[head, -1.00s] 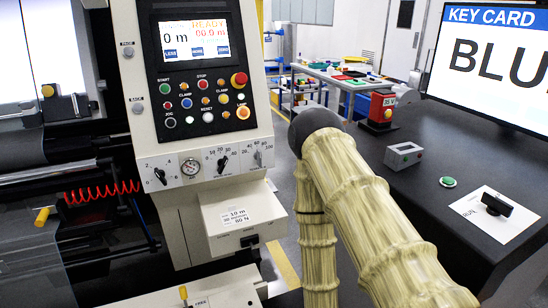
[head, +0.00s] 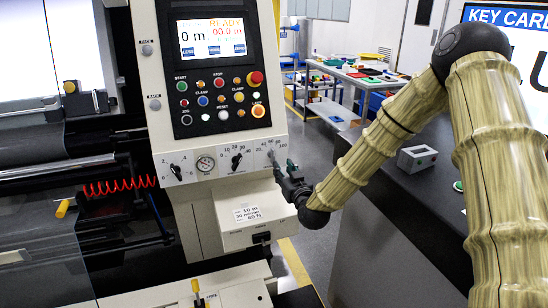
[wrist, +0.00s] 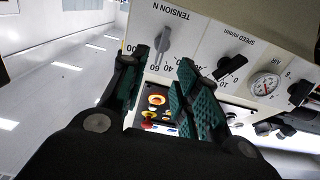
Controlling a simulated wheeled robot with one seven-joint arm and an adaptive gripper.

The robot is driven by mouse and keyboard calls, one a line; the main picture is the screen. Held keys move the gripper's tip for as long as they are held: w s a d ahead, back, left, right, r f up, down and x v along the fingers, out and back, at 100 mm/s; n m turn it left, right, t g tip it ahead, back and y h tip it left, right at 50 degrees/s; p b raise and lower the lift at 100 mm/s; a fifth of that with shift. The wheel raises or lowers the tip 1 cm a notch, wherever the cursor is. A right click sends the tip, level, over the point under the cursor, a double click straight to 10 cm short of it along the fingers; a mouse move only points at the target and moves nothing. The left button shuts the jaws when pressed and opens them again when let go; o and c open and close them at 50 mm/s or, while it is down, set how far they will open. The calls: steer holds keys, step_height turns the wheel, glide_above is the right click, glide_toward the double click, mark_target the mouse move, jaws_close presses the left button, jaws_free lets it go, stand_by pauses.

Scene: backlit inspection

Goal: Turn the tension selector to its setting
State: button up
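The tension selector (wrist: 164,42) is a grey bar knob under the label "TENSION N" in the wrist view, which shows the panel upside down. In the head view the selector (head: 270,155) is the rightmost knob on the cream lower panel, partly hidden by my gripper. My gripper (wrist: 163,58) is open, with its green-padded fingers on either side of the knob's line. The fingertips look close to the knob; I cannot tell whether they touch it. In the head view my gripper (head: 281,162) is at the panel's right end. A setting card (head: 246,213) below reads "50 N" on its last line.
The speed selector (wrist: 230,67) is close beside one finger, with a pressure gauge (wrist: 264,84) beyond it. Push buttons and a screen (head: 211,38) are above. A dark counter (head: 400,200) with a grey box (head: 417,158) stands at the right.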

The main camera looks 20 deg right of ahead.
mark_target(274, 157)
steer(key=w, duration=0.3)
steer(key=w+p, duration=0.1)
steer(key=w, duration=0.2)
steer(key=w+p, duration=0.1)
steer(key=w, duration=0.2)
steer(key=shift+w+a+f, duration=0.1)
steer(key=shift+w+a, duration=0.15)
steer(key=shift+w, duration=0.1)
steer(key=shift+c, duration=0.4)
jaws_close()
